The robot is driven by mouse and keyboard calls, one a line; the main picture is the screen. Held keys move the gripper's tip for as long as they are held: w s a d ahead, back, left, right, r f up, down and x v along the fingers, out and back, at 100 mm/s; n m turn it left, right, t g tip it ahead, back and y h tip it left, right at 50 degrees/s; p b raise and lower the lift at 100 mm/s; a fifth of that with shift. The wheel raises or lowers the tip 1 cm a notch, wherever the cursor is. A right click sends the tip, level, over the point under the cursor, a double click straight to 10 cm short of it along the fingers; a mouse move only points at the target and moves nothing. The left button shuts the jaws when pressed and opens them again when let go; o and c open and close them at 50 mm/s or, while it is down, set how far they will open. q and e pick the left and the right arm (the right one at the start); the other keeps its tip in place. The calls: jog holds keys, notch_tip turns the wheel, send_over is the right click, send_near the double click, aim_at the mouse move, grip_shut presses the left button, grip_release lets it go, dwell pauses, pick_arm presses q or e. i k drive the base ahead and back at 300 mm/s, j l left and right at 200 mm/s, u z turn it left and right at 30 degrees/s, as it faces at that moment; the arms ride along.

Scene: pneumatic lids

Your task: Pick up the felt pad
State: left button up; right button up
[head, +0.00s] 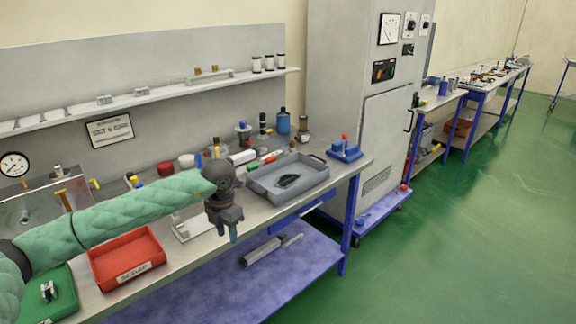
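My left gripper (228,230) hangs at the end of my green-sleeved arm, fingers pointing down, near the bench's front edge. Nothing shows clearly between its fingers, and their opening is too small to judge. A dark flat object (289,181) lies in the grey tray (262,190) to the right of the gripper. It may be the felt pad, but I cannot tell for sure. The gripper is apart from the tray. My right gripper is not in view.
A red scrap bin (127,260) and a green tray (48,300) stand at the left of the bench. A blue holder (345,152) stands right of the grey tray. Bottles, jars and small parts crowd the back. A grey cabinet (385,130) stands beyond the bench.

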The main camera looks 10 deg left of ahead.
aim_at(253, 167)
jog(key=i+j+z, duration=0.1)
jog(key=i+j, duration=0.2)
jog(key=i+j+z, duration=0.1)
jog(key=i+j, duration=0.15)
jog(key=i+j+z, duration=0.1)
jog(key=i+j, duration=0.15)
jog(key=j, duration=0.25)
jog(key=i+j+z, duration=0.1)
jog(key=i+j, duration=0.15)
jog(key=i+j+z, duration=0.1)
jog(key=i+j, duration=0.15)
jog(key=j, duration=0.25)
